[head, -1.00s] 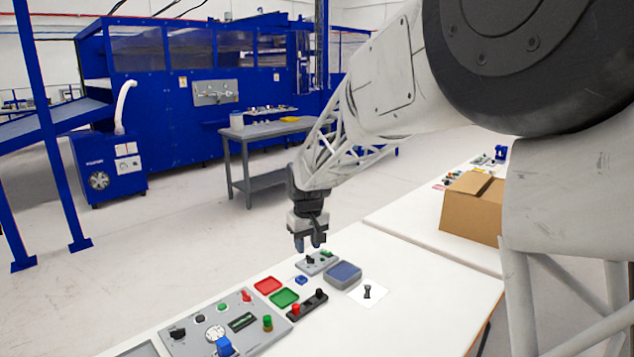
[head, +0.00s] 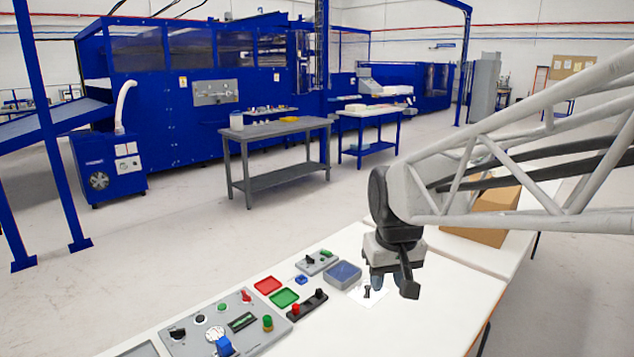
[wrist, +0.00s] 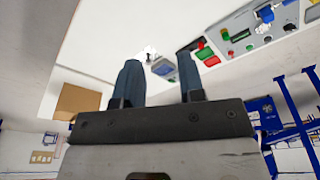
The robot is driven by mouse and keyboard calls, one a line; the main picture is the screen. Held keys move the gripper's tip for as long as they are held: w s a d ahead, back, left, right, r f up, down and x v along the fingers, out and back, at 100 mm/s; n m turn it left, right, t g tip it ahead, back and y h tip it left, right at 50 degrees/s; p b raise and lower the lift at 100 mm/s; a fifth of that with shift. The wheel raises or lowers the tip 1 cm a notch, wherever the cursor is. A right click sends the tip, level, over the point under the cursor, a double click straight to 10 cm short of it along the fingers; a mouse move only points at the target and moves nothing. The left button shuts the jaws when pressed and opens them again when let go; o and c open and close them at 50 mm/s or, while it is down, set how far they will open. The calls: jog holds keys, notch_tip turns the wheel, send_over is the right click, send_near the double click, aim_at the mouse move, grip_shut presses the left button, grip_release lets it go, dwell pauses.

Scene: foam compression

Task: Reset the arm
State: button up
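My gripper (head: 392,284) hangs above the right part of the white table in the head view, near the white sheet with a small black object (head: 367,291). In the wrist view its two blue-grey fingers (wrist: 158,85) stand clearly apart with nothing between them, so it is open and empty. The arm reaches in from the right in the head view. The grey-blue box (head: 343,274) sits on the table just left of the gripper.
A control panel (head: 222,325) with buttons, a red tray (head: 267,285), a green tray (head: 285,298) and a small switch box (head: 316,262) lie to the left. A cardboard box (head: 497,212) stands behind the arm. The table's front right (head: 440,315) is bare.

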jog(key=s+d+f+m, duration=0.1)
jog(key=s+d, duration=0.1)
jog(key=s, duration=0.7)
jog(key=s+d+f+m, duration=0.1)
jog(key=s+d+f, duration=0.1)
jog(key=s, duration=0.6)
jog(key=shift+s+d+t, duration=0.3)
jog(key=shift+s+d, duration=0.1)
jog(key=shift+d, duration=0.4)
